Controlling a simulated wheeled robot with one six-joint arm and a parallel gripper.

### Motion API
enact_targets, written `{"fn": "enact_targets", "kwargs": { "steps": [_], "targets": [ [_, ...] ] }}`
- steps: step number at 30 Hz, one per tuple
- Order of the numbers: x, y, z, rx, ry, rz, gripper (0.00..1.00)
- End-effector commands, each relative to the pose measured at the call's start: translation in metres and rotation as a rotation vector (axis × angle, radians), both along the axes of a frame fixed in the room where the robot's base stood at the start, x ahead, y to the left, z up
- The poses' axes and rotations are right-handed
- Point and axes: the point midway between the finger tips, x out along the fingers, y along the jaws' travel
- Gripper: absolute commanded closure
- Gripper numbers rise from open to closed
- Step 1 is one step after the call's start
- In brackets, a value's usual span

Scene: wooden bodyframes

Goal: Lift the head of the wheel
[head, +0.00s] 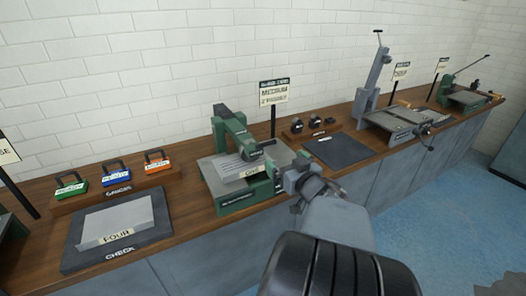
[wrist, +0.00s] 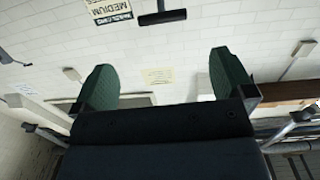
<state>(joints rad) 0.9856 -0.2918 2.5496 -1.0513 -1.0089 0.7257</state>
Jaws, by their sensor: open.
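The green machine (head: 247,203) stands on the bench, left of the middle in the head view. Its green head arm (head: 233,130) slants down to the right over a flat grey bed (head: 215,172). A pale labelled plate (head: 240,168) lies on the bed. My gripper (head: 292,182) is just right of the machine's front corner; in this view its fingers are hard to make out. In the wrist view, the two green finger pads of my gripper (wrist: 166,84) are wide apart with nothing between them. A dark T-shaped bar (wrist: 162,17) shows beyond them, apart from the fingers.
A "MEDIUM" sign (head: 273,91) stands behind the machine and shows upside down in the wrist view (wrist: 108,11). Three coloured blocks (head: 116,176) and a dark board with a grey plate (head: 122,224) lie left. A dark mat (head: 337,150) and other machines (head: 405,122) stand right.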

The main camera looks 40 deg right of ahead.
Motion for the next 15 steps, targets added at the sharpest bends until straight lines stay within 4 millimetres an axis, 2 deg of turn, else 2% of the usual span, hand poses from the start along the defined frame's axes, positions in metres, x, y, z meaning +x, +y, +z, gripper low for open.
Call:
{"fn": "enact_targets", "kwargs": {
  "steps": [5,15],
  "targets": [
    [0.013,-0.001,-0.003,0.011,-0.014,0.029,0.00],
    [0.077,-0.008,-0.004,0.010,-0.012,0.030,0.00]
  ]
}}
